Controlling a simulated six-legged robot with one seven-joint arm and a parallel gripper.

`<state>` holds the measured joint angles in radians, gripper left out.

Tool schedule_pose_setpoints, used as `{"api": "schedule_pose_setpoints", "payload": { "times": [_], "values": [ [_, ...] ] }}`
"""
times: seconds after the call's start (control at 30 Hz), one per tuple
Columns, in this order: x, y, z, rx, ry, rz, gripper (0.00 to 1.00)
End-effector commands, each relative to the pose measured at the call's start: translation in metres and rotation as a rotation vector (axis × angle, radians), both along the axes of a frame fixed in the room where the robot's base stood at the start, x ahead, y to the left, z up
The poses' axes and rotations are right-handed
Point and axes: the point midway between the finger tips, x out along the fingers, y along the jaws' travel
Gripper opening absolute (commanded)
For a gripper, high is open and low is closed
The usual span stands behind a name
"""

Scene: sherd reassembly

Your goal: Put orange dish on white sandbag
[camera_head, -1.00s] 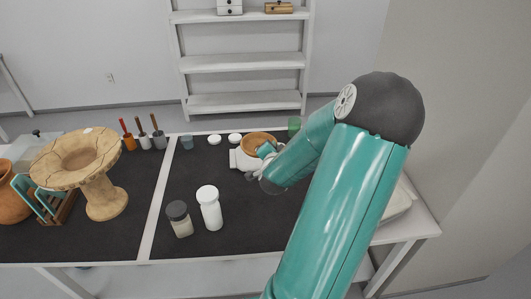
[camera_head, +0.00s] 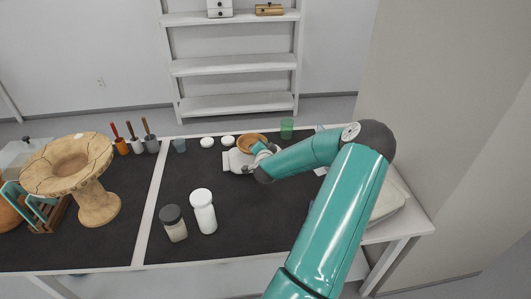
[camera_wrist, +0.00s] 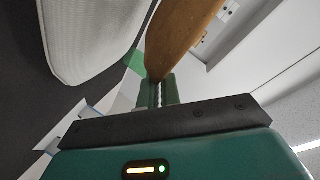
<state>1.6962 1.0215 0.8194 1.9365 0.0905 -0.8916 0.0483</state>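The orange dish (camera_head: 251,140) shows in the head view at the far side of the dark table, over the back right part of the white sandbag (camera_head: 235,161). My gripper (camera_head: 262,150) is at the dish's right front edge. In the wrist view the dish (camera_wrist: 185,30) is seen edge-on, with its rim between the close-set fingertips of my gripper (camera_wrist: 157,85). The pale sandbag (camera_wrist: 95,35) is to its left there, with a visible gap. Whether the dish touches the sandbag elsewhere is hidden.
A white bottle (camera_head: 203,212) and a dark-lidded jar (camera_head: 174,223) stand nearer.

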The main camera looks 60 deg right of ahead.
Motion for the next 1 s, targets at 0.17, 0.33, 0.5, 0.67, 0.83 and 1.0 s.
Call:
{"api": "schedule_pose_setpoints", "payload": {
  "times": [0.17, 0.33, 0.5, 0.67, 0.83, 1.0],
  "values": [
    [0.002, -0.003, -0.023, 0.005, -0.001, 0.0, 0.0],
    [0.002, -0.004, -0.035, 0.0, -0.002, -0.001, 0.0],
    [0.002, -0.004, -0.035, 0.0, -0.001, -0.001, 0.0],
    [0.003, -0.003, -0.037, -0.001, -0.001, 0.001, 0.0],
    [0.002, -0.003, -0.037, 0.0, -0.001, 0.0, 0.27],
    [0.002, -0.003, -0.037, 0.001, 0.0, -0.001, 0.27]
  ]
}}
